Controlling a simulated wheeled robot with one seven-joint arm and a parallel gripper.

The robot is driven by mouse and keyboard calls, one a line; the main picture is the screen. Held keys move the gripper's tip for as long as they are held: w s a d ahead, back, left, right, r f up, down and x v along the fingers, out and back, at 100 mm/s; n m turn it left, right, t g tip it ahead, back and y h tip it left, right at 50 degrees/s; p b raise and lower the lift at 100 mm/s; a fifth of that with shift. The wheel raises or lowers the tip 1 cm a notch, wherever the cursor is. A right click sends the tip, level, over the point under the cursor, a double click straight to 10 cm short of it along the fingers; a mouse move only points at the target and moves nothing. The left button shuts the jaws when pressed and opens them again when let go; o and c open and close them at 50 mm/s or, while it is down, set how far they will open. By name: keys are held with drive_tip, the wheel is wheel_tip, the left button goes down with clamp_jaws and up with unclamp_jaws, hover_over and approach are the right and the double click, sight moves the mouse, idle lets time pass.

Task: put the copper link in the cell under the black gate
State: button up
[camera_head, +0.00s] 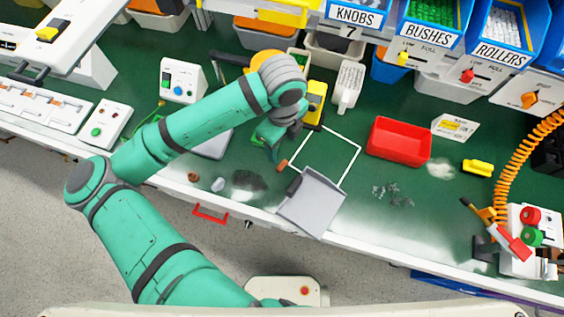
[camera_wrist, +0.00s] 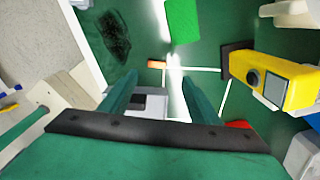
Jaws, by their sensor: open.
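A small copper-coloured piece (camera_head: 282,164), which looks like the copper link, lies on the green bench by the left corner of a white outlined square. It also shows in the wrist view (camera_wrist: 156,64), just past and between my fingertips. My gripper (camera_head: 274,152) points down close to it in the head view. In the wrist view my gripper (camera_wrist: 158,76) has its two green fingers apart with nothing held between them. I cannot surely pick out the black gate or its cell; a white unit with dark bars (camera_head: 40,75) stands at the far left.
A grey pan (camera_head: 315,203) with a black part lies at the front edge near my gripper. A yellow device (camera_head: 315,100) stands behind it, also in the wrist view (camera_wrist: 275,80). A red tray (camera_head: 398,138) is to the right. Bins line the back.

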hover_over(282, 165)
drive_tip(key=f, duration=0.5)
drive_tip(key=shift+w, duration=0.3)
drive_tip(key=shift+s+f, duration=0.2)
drive_tip(key=shift+f, duration=1.2)
drive_tip(key=shift+s+f, duration=0.15)
drive_tip(key=shift+f, duration=1.2)
drive_tip(key=c, duration=1.2)
drive_tip(key=shift+r, duration=0.15)
